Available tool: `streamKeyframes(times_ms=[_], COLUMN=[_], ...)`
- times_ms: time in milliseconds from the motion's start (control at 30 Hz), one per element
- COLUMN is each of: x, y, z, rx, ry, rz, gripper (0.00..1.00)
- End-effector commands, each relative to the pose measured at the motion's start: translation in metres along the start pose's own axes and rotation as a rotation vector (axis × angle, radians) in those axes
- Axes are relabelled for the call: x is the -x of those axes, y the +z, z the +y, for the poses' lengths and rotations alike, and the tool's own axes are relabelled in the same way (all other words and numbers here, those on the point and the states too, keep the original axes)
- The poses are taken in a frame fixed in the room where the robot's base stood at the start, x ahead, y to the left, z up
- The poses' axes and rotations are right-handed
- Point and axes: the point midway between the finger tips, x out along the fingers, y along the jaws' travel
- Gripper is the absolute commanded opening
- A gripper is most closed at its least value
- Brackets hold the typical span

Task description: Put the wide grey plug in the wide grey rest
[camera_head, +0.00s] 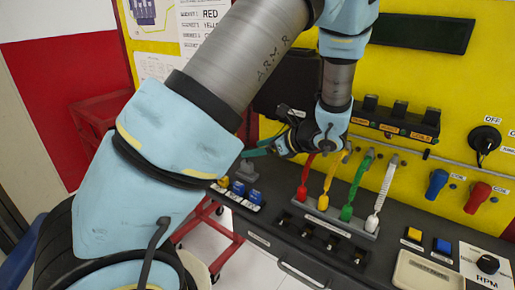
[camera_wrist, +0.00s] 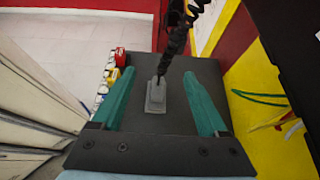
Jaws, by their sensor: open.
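My gripper (camera_head: 255,150) is above the left part of the dark bench, its teal fingers pointing left. In the wrist view my gripper (camera_wrist: 156,74) is open, with a finger on each side of a grey plug (camera_wrist: 155,97). The fingers do not touch it. The plug looks wide and boxy, with a black cable running from it toward the top of the picture. A grey block (camera_head: 245,170) below my fingers in the head view appears to be the same plug. I cannot make out the wide grey rest clearly in either view.
Red, yellow, green and white coiled leads (camera_head: 345,185) stand in a grey strip on the bench. Small yellow and blue connectors (camera_head: 238,188) sit along the bench's left front edge. A yellow panel (camera_head: 455,75) with black sockets (camera_head: 400,109) and blue and red plugs rises behind.

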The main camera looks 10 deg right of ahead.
Motion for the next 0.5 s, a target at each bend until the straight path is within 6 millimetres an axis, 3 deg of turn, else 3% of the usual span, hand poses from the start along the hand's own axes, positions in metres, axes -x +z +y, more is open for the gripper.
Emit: streamKeyframes(times_ms=[233, 500], x=[0.011, 0.062], y=[-0.001, -0.003], z=[-0.001, -0.001], rx=[0.002, 0.003], ry=[-0.003, -0.005], rz=[0.002, 0.002], gripper=[0.77, 0.77])
